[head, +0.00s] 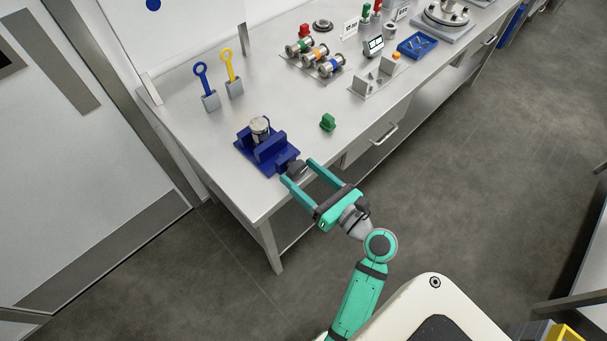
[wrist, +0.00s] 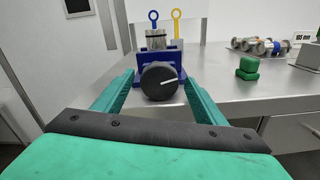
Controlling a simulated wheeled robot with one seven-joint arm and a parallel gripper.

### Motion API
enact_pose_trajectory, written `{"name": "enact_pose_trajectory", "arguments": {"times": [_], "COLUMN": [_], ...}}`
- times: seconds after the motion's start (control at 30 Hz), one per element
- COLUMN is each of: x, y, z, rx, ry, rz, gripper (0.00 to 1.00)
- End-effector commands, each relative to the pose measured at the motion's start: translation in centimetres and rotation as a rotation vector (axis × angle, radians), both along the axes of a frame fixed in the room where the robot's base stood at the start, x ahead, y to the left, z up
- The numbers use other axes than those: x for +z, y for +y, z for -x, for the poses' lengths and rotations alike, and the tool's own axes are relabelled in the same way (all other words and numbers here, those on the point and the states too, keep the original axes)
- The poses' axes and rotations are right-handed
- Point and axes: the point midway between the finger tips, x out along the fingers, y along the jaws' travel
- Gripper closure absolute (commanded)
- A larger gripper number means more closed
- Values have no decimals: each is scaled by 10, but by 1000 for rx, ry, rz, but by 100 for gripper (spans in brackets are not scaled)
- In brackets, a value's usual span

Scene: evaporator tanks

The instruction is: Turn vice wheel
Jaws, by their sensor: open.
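The blue vice (head: 264,150) stands near the left end of the steel bench, with a metal cylinder (head: 260,126) in it. Its dark round wheel (head: 297,168) faces the bench's front edge. In the wrist view the wheel (wrist: 159,81) has a white line pointing right and slightly up. My gripper (head: 298,169) is open, its two teal fingers on either side of the wheel. In the wrist view my gripper (wrist: 159,84) shows gaps between both fingers and the wheel. I cannot tell exactly how far the fingertips reach past it.
A green block (head: 327,122) sits on the bench right of the vice. Blue (head: 202,80) and yellow (head: 229,67) ring-handled tools stand behind. Several metal fittings (head: 314,57) and a blue tray (head: 417,46) lie further right. A drawer handle (head: 384,133) sticks out in front.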

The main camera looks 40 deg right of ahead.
Motion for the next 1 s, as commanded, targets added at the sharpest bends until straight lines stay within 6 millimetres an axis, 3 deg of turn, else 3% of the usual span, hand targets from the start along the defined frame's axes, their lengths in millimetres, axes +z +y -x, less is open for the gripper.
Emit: {"name": "enact_pose_trajectory", "arguments": {"times": [0.07, 0.23, 0.67, 1.0], "x": [0, 0, 0, 0], "y": [0, 1, 1, 1], "z": [0, 0, -1, -1], "rx": [2, 2, 4, 3], "ry": [1, 1, -5, -23], "rz": [0, 0, 61, 300], "gripper": [35, 76, 76, 76]}}
